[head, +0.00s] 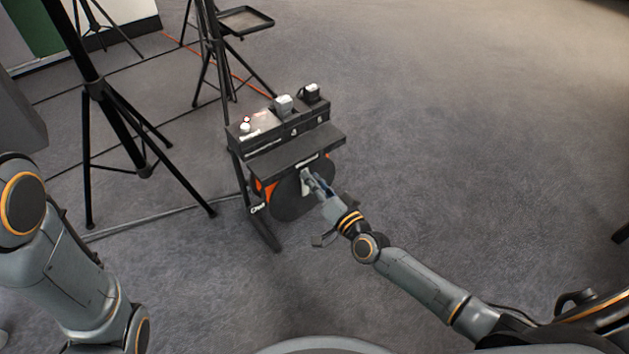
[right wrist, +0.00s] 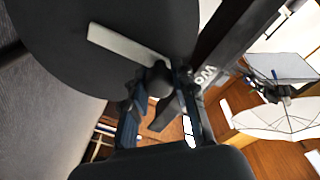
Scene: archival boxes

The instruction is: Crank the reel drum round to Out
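The reel drum (head: 289,200) is a dark disc with orange behind its rim, hung under the black equipment stand. In the right wrist view the dark drum face (right wrist: 95,65) carries a pale crank bar (right wrist: 125,50) with a dark round knob (right wrist: 158,80) at its end. My right gripper (head: 308,181) reaches the drum's front. Its fingers, also in the right wrist view (right wrist: 160,88), close in on both sides of the knob and appear to grip it. White lettering (head: 257,210) on the stand's leg is too small to read surely. My left gripper is out of view.
Above the drum is a black shelf (head: 297,149) with small devices, one with a red light. Black tripods (head: 102,90) stand to the left and behind, one with a tray (head: 245,20). A cable (head: 165,219) lies on the floor at left.

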